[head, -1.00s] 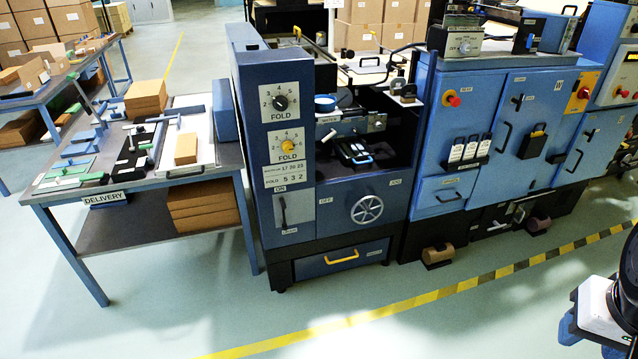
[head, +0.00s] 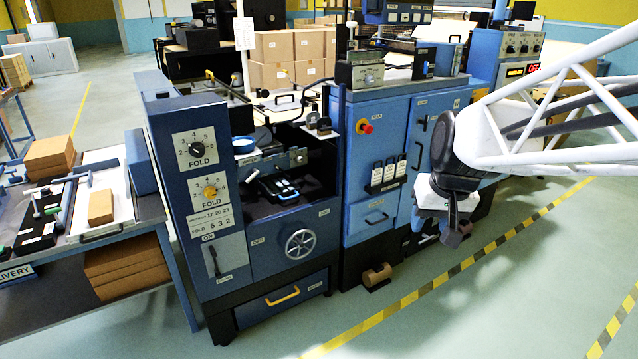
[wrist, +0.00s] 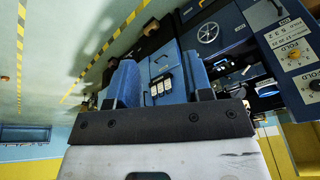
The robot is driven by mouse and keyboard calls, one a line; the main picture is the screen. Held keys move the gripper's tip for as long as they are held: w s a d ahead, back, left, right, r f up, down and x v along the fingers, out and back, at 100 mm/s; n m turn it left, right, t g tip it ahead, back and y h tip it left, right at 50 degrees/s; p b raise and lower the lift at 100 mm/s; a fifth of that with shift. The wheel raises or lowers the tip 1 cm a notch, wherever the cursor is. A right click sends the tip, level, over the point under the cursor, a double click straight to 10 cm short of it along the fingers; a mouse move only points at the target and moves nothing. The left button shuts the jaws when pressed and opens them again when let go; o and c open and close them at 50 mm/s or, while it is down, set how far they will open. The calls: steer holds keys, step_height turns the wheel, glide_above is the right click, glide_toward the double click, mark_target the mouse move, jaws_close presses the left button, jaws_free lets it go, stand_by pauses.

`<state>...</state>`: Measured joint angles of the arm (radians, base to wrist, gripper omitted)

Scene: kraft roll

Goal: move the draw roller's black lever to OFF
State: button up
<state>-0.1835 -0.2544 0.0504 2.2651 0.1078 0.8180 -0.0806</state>
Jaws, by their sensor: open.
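The draw roller's black lever (head: 215,260) is on a pale plate on the front of the blue fold unit, left of the handwheel. It stands near upright, under the ON label (head: 208,237). The OFF label (head: 257,242) is to its right. In the wrist view the lever's pale plate (wrist: 262,14) is cut by the top edge. My gripper (head: 453,232) is at the right, in front of the blue cabinets, well apart from the lever. In the wrist view its two blue fingers (wrist: 160,82) are spread with nothing between them.
A handwheel (head: 300,244) is right of the lever, and a drawer with a yellow handle (head: 282,296) is below. The delivery table (head: 70,290) adjoins on the left. A brown roll (head: 377,276) sits on the floor by the cabinets. The floor in front is clear, with a yellow-black stripe (head: 400,308).

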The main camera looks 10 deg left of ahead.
steer(key=w+a+f+n+y, duration=0.1)
steer(key=w+a+f, duration=0.1)
steer(key=w+a, duration=0.6)
steer(key=w+a+f+n, duration=0.1)
steer(key=w+a+f, duration=0.2)
steer(key=w+a, duration=0.5)
steer(key=n+g+y, duration=0.1)
steer(key=n+y, duration=0.1)
steer(key=n, duration=0.2)
glide_above(213, 250)
steer(key=s+d, duration=0.1)
steer(key=d, duration=0.2)
step_height(213, 250, down, 36)
steer(key=shift+a, duration=0.1)
steer(key=shift+f, duration=0.2)
steer(key=shift+x, duration=3.7)
